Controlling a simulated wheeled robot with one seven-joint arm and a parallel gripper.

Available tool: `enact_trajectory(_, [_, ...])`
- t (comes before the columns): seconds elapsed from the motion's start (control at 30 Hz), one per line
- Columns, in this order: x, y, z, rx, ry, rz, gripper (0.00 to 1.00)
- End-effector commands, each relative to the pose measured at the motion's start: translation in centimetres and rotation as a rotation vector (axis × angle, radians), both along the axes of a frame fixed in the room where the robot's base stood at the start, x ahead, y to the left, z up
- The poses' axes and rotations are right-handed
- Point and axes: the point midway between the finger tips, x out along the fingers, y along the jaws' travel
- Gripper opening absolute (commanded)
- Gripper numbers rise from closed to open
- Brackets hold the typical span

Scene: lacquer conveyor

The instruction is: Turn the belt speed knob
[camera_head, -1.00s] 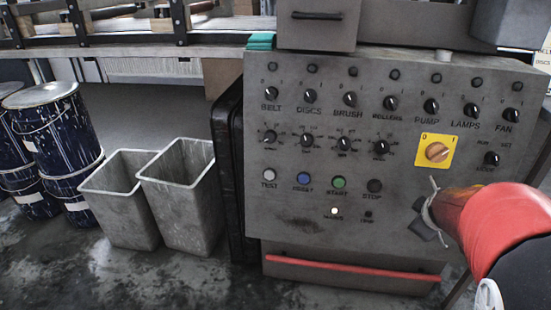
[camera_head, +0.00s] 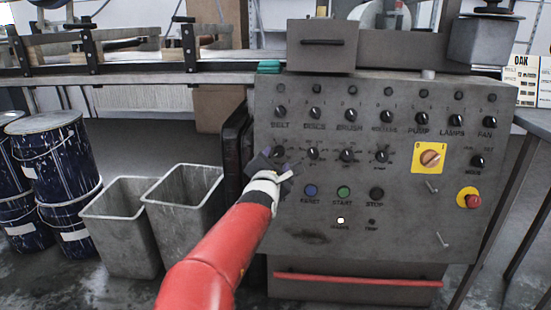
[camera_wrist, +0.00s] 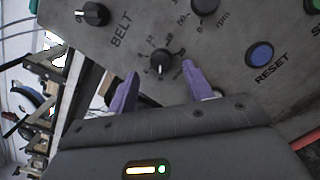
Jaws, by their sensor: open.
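The belt speed knob (camera_wrist: 161,61) is a small black dial with a printed scale, below the word BELT. In the wrist view it lies between the two purple fingertips of my gripper (camera_wrist: 160,72), with a gap on each side. My gripper (camera_head: 272,158) is open and empty, close in front of the left side of the control panel (camera_head: 300,237). In the head view, the gripper largely hides this knob. I cannot tell how deep the fingertips reach around it.
The black BELT switch (camera_head: 281,113) sits just above, and a second speed dial (camera_head: 313,153) sits to the right. The blue RESET button (camera_head: 310,191) is lower right. A red emergency button (camera_head: 473,201) is far right. Two grey bins (camera_head: 122,212) stand left.

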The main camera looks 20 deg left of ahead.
Motion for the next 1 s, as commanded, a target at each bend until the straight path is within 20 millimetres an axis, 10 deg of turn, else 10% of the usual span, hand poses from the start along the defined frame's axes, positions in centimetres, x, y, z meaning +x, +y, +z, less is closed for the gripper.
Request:
enact_trajectory(0.6, [3.7, 0.5, -0.1, 0.001, 0.003, 0.0, 0.51])
enact_trajectory(1.0, [3.7, 0.5, -0.1, 0.002, 0.003, 0.0, 0.07])
